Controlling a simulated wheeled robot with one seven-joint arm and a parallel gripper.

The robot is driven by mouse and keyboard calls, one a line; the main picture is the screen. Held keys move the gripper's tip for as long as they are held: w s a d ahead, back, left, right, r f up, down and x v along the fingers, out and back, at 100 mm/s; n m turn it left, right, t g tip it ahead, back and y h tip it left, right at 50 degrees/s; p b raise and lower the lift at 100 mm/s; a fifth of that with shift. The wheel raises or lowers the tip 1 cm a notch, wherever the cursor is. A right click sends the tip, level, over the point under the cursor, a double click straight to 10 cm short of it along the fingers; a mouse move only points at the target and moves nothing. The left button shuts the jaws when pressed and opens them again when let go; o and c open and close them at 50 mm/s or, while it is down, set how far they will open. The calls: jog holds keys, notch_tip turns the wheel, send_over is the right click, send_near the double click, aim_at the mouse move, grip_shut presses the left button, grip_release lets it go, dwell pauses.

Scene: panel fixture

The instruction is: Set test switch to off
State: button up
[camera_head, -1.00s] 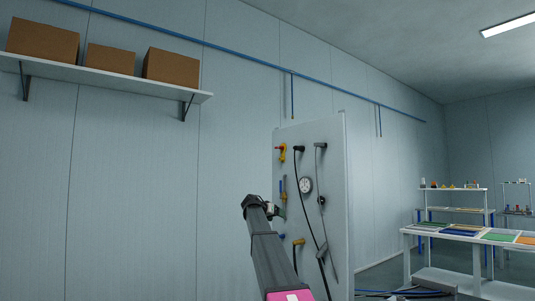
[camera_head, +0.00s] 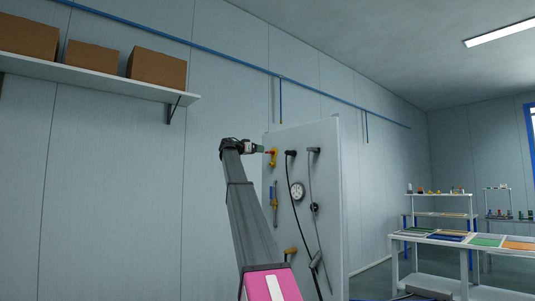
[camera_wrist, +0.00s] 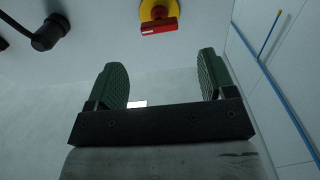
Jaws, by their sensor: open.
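A grey upright panel (camera_head: 326,200) stands in the middle of the head view. At its upper left is a switch with a red handle on a yellow base (camera_head: 272,156); it also shows at the top of the wrist view (camera_wrist: 159,18). I cannot read any label, so I cannot confirm that it is the test switch. My gripper (camera_wrist: 162,62) is open and empty, its green fingers apart. The red handle lies beyond the fingertips, roughly midway between them, and is not touched. In the head view my gripper (camera_head: 260,148) is close beside the switch.
The panel also carries a round gauge (camera_head: 297,191), black connectors with hanging cables (camera_head: 291,154), a blue-and-yellow part (camera_head: 275,194) and a yellow lever (camera_head: 291,252). A shelf with boxes (camera_head: 90,80) is on the left wall. A worktable (camera_head: 470,240) stands at right.

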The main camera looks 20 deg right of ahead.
aim_at(270, 152)
jog(key=x, duration=0.8)
jog(key=shift+w+d, duration=0.15)
jog(key=shift+d, duration=0.25)
jog(key=shift+f, duration=0.1)
jog(key=c, duration=0.9)
